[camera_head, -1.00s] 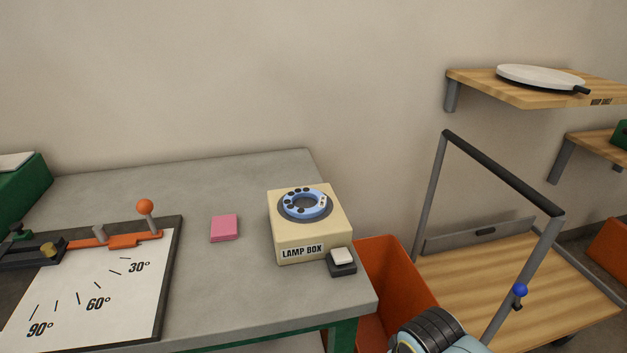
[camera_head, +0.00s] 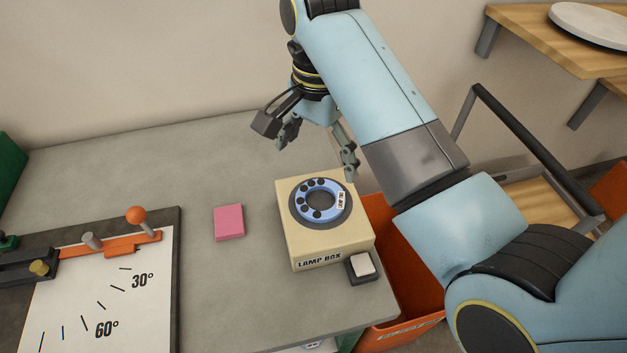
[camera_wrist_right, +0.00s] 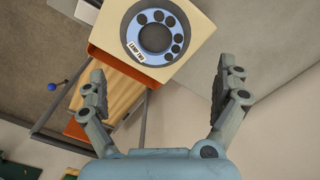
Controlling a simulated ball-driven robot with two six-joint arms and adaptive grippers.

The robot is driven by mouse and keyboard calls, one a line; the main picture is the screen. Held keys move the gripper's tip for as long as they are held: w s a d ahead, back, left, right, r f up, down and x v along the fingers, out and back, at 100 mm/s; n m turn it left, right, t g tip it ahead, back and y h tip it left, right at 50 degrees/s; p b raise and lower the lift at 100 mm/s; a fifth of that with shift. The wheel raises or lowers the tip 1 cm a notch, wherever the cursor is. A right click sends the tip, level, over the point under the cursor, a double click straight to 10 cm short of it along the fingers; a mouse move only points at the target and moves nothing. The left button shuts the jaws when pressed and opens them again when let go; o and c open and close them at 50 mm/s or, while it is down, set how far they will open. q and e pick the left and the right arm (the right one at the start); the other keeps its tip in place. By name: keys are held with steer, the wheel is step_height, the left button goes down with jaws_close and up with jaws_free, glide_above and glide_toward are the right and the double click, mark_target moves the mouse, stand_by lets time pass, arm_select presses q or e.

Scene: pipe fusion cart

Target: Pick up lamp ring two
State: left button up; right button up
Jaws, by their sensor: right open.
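The lamp ring (camera_head: 317,201) is a blue ring with several dark round spots and a small white label. It lies flat on a dark round seat on top of the cream lamp box (camera_head: 318,257). In the right wrist view the ring (camera_wrist_right: 153,37) is ahead, and its label appears to read "LAMP TWO". My right gripper (camera_head: 318,155) is open and empty, above and behind the lamp box, with its fingers apart. In the right wrist view the open fingers (camera_wrist_right: 158,90) touch nothing, and the ring lies beyond them. My left gripper is not in view.
A pink block (camera_head: 229,223) lies on the grey table (camera_head: 210,300) left of the lamp box. A small dark block with a white top (camera_head: 361,266) sits at the box's front right corner. An orange bin (camera_head: 415,300) and a cart (camera_head: 520,190) stand to the right.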

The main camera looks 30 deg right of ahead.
mark_target(319, 203)
steer(key=f, duration=0.4)
steer(key=shift+s, duration=0.4)
steer(key=shift+f, duration=0.25)
step_height(319, 203, down, 4)
steer(key=shift+s+f+p, duration=0.1)
steer(key=shift+f+p, duration=0.15)
steer(key=shift+p, duration=0.6)
steer(key=shift+f, duration=0.3)
steer(key=shift+c, duration=1.5)
steer(key=c, duration=0.9)
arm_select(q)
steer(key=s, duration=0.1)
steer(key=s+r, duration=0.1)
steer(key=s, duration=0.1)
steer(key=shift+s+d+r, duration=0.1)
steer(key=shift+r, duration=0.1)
arm_select(e)
steer(key=shift+o, duration=0.2)
